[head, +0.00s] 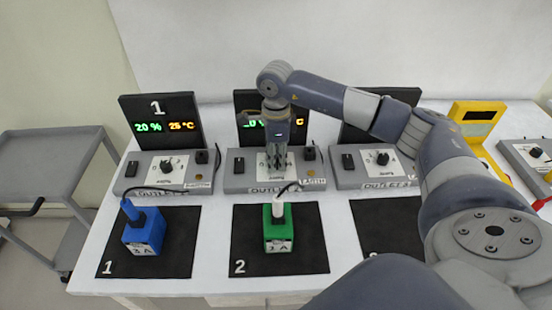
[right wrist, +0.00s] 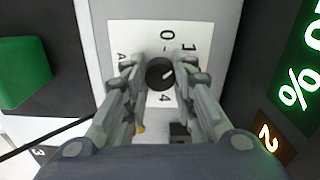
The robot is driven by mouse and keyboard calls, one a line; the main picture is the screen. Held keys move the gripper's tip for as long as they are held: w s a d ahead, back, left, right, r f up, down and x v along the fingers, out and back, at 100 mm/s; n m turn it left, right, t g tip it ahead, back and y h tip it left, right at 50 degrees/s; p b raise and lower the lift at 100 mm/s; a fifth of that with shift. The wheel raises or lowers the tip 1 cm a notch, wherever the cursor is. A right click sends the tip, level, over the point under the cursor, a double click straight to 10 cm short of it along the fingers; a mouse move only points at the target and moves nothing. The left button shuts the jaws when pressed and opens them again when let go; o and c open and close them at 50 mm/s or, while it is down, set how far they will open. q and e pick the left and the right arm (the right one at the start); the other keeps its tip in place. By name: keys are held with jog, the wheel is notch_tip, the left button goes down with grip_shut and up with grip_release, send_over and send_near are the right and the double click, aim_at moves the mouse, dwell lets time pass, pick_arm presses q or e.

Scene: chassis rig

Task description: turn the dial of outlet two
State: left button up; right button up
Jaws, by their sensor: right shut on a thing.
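Outlet two (head: 238,182) is the middle grey control box on the white table, labelled OUTLET 2. Its dial (right wrist: 160,72) is a round black knob on a white scale plate (right wrist: 139,33) in the right wrist view; its white mark points to the upper right. In the head view my right gripper (head: 276,165) reaches down over the box and hides the dial. In the right wrist view the fingers of the right gripper (right wrist: 161,74) stand on both sides of the dial, shut on it. My left gripper is in neither view.
Outlet one (head: 127,181) and outlet three (head: 345,180) flank it. A green block (head: 278,238) stands on mat 2 (head: 245,258), a blue block (head: 145,236) on mat 1 (head: 180,260). Black displays stand behind; display one (head: 160,125) reads 20 % and 25 °C. A yellow device (head: 478,117) is right.

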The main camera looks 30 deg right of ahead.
jog(key=o, duration=1.1)
jog(key=shift+r, duration=0.1)
notch_tip(320, 180, up, 12)
jog(key=shift+f, duration=0.1)
